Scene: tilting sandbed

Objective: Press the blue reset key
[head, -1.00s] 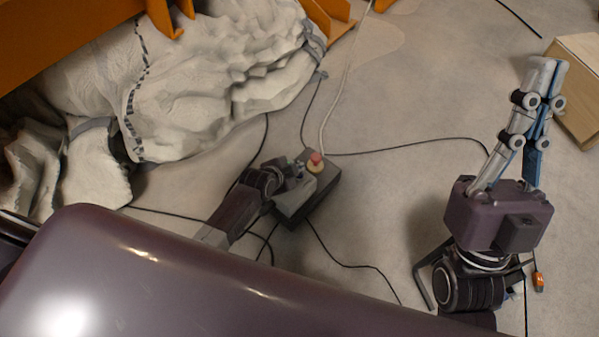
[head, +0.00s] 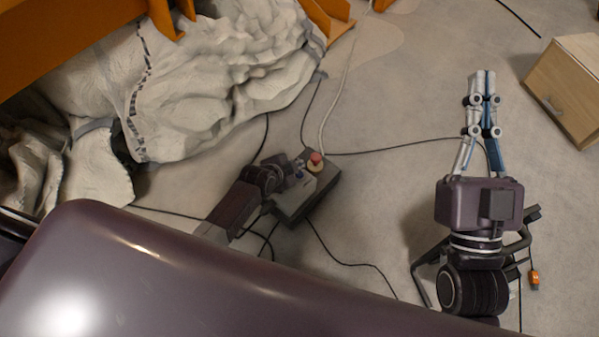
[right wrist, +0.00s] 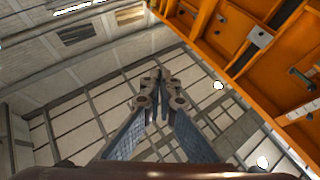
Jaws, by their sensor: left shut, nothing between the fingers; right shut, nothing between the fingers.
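A dark control box (head: 327,184) with a lighter top face lies on the floor near the middle of the head view. I cannot make out the blue reset key; my left arm covers part of the box. My left gripper (head: 300,172) is over the box, shut and empty, just left of and nearer than the red button. Whether it touches the box is unclear. My right gripper (head: 483,74) is shut and empty, well right of the box. It also shows in the right wrist view (right wrist: 158,75).
Dark cables (head: 350,264) and a pale cable (head: 336,100) run from the box over the floor. A pale rock-like bed (head: 200,90) with orange beams (head: 60,45) fills the upper left. A wooden cabinet (head: 560,92) stands at right. Floor between box and right gripper is mostly clear.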

